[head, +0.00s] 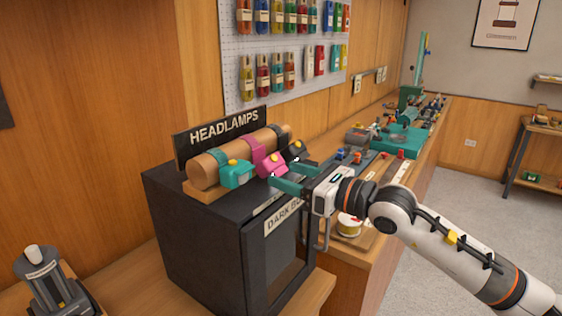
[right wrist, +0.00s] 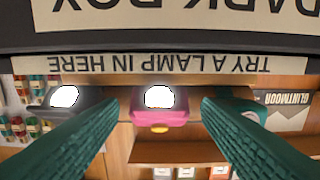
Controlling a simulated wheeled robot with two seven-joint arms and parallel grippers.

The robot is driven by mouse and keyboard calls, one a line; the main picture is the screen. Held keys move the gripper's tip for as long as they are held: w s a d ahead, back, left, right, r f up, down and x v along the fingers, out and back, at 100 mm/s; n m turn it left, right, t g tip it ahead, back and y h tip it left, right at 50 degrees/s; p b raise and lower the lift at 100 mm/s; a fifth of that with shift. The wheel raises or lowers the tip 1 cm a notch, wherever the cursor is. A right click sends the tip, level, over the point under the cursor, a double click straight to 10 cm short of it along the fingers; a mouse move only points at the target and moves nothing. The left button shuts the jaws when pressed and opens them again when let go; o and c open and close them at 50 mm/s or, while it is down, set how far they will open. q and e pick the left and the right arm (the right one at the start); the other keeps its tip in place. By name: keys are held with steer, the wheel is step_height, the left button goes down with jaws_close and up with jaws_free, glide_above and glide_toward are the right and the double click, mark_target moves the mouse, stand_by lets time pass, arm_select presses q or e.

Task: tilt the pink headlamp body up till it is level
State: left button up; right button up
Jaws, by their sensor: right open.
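The pink headlamp body (head: 267,167) hangs by a pink strap around a wooden roll, between a teal headlamp (head: 235,175) and a dark headlamp (head: 296,151). Its front looks tipped downward in the head view. My right gripper (head: 284,174) is open at its front, with teal fingers. In the upside-down right wrist view the pink body (right wrist: 158,112) shows a bright white lens and a yellow button, between the two spread fingers (right wrist: 167,102). I cannot tell whether either finger touches it. My left gripper is not in view.
The roll (head: 205,170) sits on a black dark box (head: 200,230) below a HEADLAMPS sign (head: 223,128). In the right wrist view, the dark headlamp (right wrist: 70,99) and teal headlamp (right wrist: 244,104) are close beside the fingers. A counter with tools (head: 400,145) runs behind.

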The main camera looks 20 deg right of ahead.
mark_target(274, 156)
steer(key=shift+p+x, duration=0.3)
steer(key=shift+x, duration=1.05)
steer(key=shift+c, duration=0.6)
steer(key=c, duration=0.5)
steer(key=shift+r+g+h+p, duration=0.3)
steer(key=shift+r+g+p, duration=0.15)
steer(key=shift+p, duration=0.3)
steer(key=shift+c, duration=0.2)
steer(key=r+g+h+p, duration=0.1)
steer(key=g+p, duration=0.1)
steer(key=p, duration=0.1)
steer(key=r+g+h+p, duration=0.1)
steer(key=g+h+p, duration=0.1)
steer(key=p, duration=0.1)
steer(key=shift+w+a+r, duration=0.1)
steer(key=shift+w+r, duration=0.15)
steer(key=shift+r, duration=0.1)
steer(key=shift+w+a+r+g+h+p, duration=0.1)
steer(key=shift+r+g+h+p, duration=0.05)
steer(key=shift+g+h+p, duration=0.4)
steer(key=shift+w+a+r+g+h+p, duration=0.1)
steer(key=shift+g+h+p, duration=0.25)
steer(key=shift+g+p, duration=0.35)
steer(key=o, duration=0.7)
steer(key=shift+f, duration=0.1)
steer(key=shift+c, duration=0.2)
